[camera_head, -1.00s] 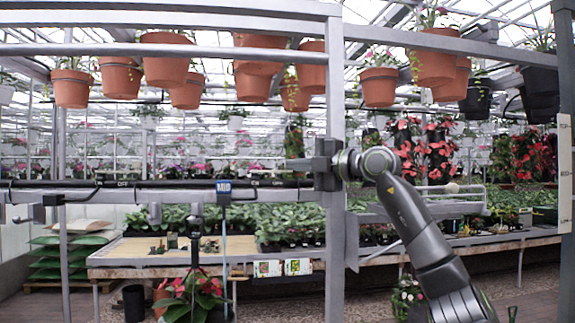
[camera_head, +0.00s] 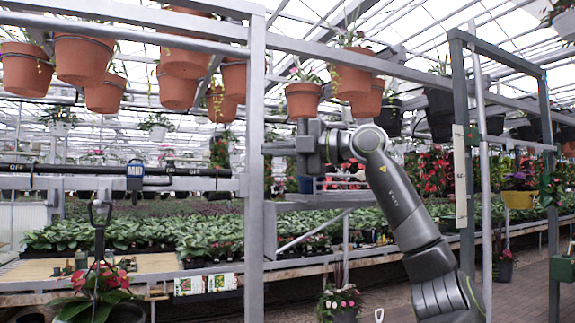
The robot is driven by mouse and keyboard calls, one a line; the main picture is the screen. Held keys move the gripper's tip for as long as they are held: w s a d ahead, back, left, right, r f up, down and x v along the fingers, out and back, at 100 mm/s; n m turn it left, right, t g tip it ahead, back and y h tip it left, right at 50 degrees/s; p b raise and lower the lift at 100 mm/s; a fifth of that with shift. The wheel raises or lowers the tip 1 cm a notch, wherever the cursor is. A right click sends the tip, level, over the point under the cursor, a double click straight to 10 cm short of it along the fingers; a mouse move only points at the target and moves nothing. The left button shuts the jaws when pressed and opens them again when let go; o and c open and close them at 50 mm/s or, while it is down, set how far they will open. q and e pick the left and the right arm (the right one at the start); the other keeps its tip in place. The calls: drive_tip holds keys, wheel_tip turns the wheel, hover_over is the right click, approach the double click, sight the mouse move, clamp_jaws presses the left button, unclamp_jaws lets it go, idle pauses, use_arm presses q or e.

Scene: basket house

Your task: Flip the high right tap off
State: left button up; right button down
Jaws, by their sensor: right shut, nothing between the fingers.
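A dark pipe (camera_head: 75,171) runs level at the left, with "OFF" lettering and a blue "MID" tag (camera_head: 135,178). A small dark fitting by the tag looks like a tap, but its lever position is too small to tell. I cannot make out which tap is the high right one. My right gripper (camera_head: 272,148) is shut and empty. It points left, just right of the grey upright post and apart from the pipe and tag. My left gripper is not in view.
A grey post (camera_head: 255,230) stands between my right gripper and the pipe. Terracotta pots (camera_head: 84,60) hang overhead. A plant bench (camera_head: 50,272) lies behind. A dark green frame (camera_head: 466,100) stands at the right, with a pale marked strip (camera_head: 460,178).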

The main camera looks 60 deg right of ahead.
drive_tip(key=v, duration=0.3)
drive_tip(key=shift+r+b, duration=0.1)
drive_tip(key=shift+b, duration=0.25)
drive_tip(key=shift+w, duration=0.1)
